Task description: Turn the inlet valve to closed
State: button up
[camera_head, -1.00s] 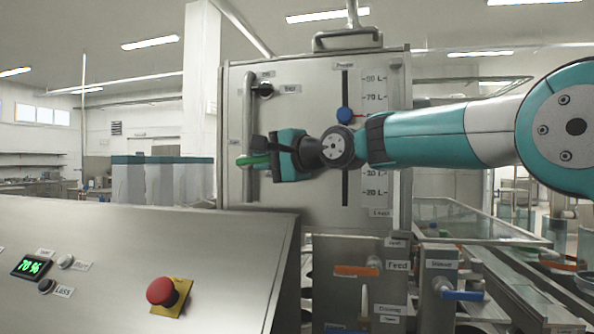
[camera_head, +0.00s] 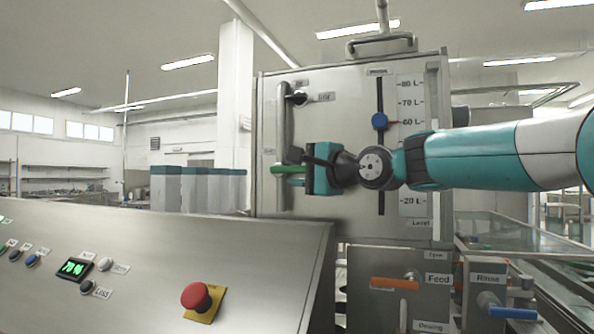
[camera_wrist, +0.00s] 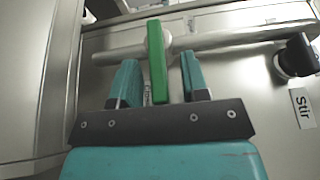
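The inlet valve's green lever (camera_head: 284,169) sits on a vertical metal pipe (camera_head: 281,130) at the left of the steel tank front. In the wrist view the lever (camera_wrist: 157,65) stands crosswise to the pipe (camera_wrist: 225,38). My gripper (camera_head: 303,165) is at the lever from the right in the head view. In the wrist view my gripper (camera_wrist: 159,68) is open, one finger on each side of the lever. Narrow gaps show between lever and fingers. The lever's right end is hidden by the gripper in the head view, and the small label by the valve is unreadable.
A blue level marker (camera_head: 379,121) rides a slot. Orange Feed lever (camera_head: 396,283) and blue Rinse lever (camera_head: 508,312) are lower right. A console with a red stop button (camera_head: 196,296) and 70% display (camera_head: 75,267) fills the lower left.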

jog(key=b+v, duration=0.4)
jog(key=v, duration=1.3)
jog(key=shift+s+d+f, duration=0.1)
jog(key=shift+d, duration=0.05)
jog(key=s+a+f+n+g+h+p, duration=0.1)
jog(key=s+f+n+g+h+p, duration=0.15)
jog(key=s+f+n, duration=0.35)
jog(key=s+a+f+n+g+h+p, duration=0.2)
jog(key=s+f+g, duration=0.25)
jog(key=f, duration=0.45)
jog(key=s+d+f+n+g+h+p, duration=0.1)
jog(key=s+f+n, duration=0.3)
jog(key=s, duration=0.4)
jog(key=s+d+f+n+g+h+p, duration=0.1)
jog(key=s+d+f+n+g+h, duration=0.2)
jog(key=s+f, duration=0.4)
jog(key=shift+s+d+f+n+g, duration=0.2)
jog(key=shift+s+n+g, duration=0.2)
jog(key=shift+s+g, duration=0.3)
jog(key=shift+w, duration=0.1)
